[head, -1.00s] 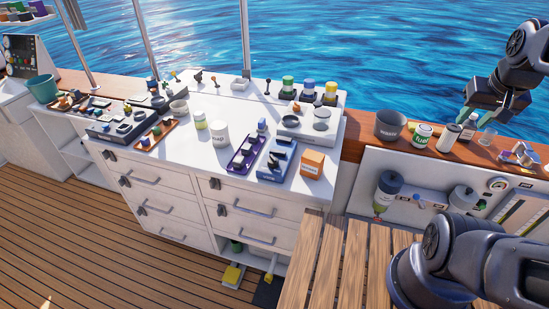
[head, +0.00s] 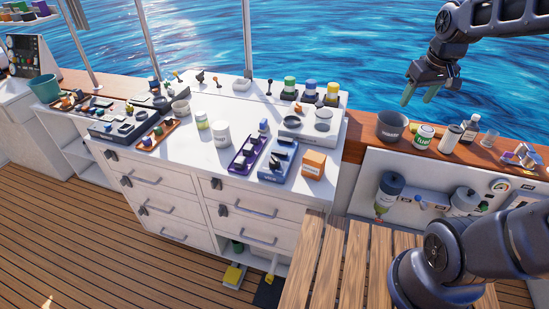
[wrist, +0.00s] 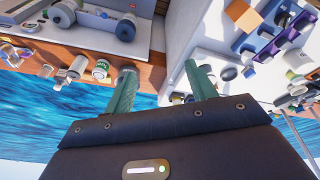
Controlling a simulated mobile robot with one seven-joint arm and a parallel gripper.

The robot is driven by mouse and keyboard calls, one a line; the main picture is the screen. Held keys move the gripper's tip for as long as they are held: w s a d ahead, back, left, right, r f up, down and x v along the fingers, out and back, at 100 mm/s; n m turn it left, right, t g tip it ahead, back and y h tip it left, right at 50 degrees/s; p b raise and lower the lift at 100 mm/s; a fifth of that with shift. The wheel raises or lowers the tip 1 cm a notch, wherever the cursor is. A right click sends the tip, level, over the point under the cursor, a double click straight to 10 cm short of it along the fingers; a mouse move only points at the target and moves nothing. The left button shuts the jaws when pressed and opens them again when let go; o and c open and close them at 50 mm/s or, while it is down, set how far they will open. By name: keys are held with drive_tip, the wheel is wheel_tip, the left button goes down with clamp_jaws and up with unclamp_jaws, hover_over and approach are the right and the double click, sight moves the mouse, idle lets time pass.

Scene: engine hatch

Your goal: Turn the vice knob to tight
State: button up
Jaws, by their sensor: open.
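My gripper (head: 419,97) is open and empty, held high over the right end of the wooden rail, with its green fingers pointing down. Its two spread fingers also show in the wrist view (wrist: 158,72). A blue device with grey parts (head: 279,160) stands near the front right of the white counter. My gripper is well to the right of and above this device, touching nothing.
An orange box (head: 314,164) and a purple tray (head: 246,154) flank the blue device. A dark pot (head: 391,126) and several containers line the wooden rail below my gripper. Air above the counter is clear.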

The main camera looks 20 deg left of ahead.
drive_tip(key=w+a+f+n, duration=0.2)
drive_tip(key=a+f+n, duration=0.1)
drive_tip(key=a, duration=0.7)
drive_tip(key=n+g, duration=0.3)
drive_tip(key=n, duration=0.6)
approach(274, 158)
drive_tip(key=shift+h, duration=0.4)
drive_tip(key=f, duration=1)
drive_tip(key=shift+a, duration=0.3)
drive_tip(key=shift+c, duration=0.5)
drive_tip(key=c, duration=0.9)
